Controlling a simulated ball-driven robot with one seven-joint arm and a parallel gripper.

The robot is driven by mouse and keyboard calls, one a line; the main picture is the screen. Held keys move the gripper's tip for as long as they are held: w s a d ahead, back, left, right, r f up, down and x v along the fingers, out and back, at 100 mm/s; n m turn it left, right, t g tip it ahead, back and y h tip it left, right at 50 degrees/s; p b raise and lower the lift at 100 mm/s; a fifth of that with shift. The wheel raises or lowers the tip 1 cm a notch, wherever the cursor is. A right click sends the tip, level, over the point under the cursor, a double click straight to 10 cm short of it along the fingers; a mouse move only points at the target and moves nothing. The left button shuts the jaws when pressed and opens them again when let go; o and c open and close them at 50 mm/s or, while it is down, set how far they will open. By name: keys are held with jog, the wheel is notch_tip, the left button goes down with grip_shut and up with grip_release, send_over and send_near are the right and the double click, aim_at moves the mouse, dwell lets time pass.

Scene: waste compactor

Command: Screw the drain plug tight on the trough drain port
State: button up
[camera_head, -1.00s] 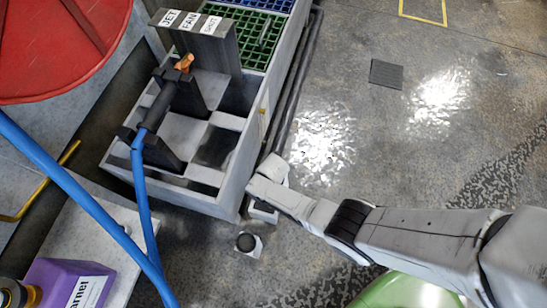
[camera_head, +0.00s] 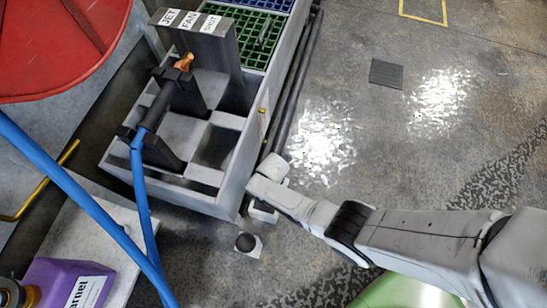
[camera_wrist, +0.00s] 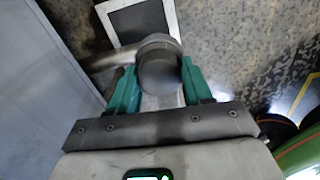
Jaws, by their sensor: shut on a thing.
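In the wrist view, my gripper (camera_wrist: 160,82) has its two green fingers shut on a dark round cap, apparently the drain plug (camera_wrist: 159,66). A grey pipe end (camera_wrist: 112,58), likely the trough drain port, reaches in from the left just behind the plug. The plug hides the joint, so I cannot tell whether the threads are engaged. In the head view, the grey trough (camera_head: 232,192) stands at the left centre. My arm reaches to its lower right corner; the fingers and plug are not visible there.
A white-framed dark square (camera_wrist: 140,18) lies beyond the plug. A blue hose (camera_head: 140,190) and purple jug (camera_head: 68,284) are at left. The floor right of the trough is largely clear.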

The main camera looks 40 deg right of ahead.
jog(key=m, duration=0.5)
dwell(0.3)
jog(key=m, duration=0.5)
jog(key=shift+b, duration=0.3)
jog(key=o, duration=1.2)
jog(key=shift+o, duration=0.2)
jog(key=shift+c, duration=0.4)
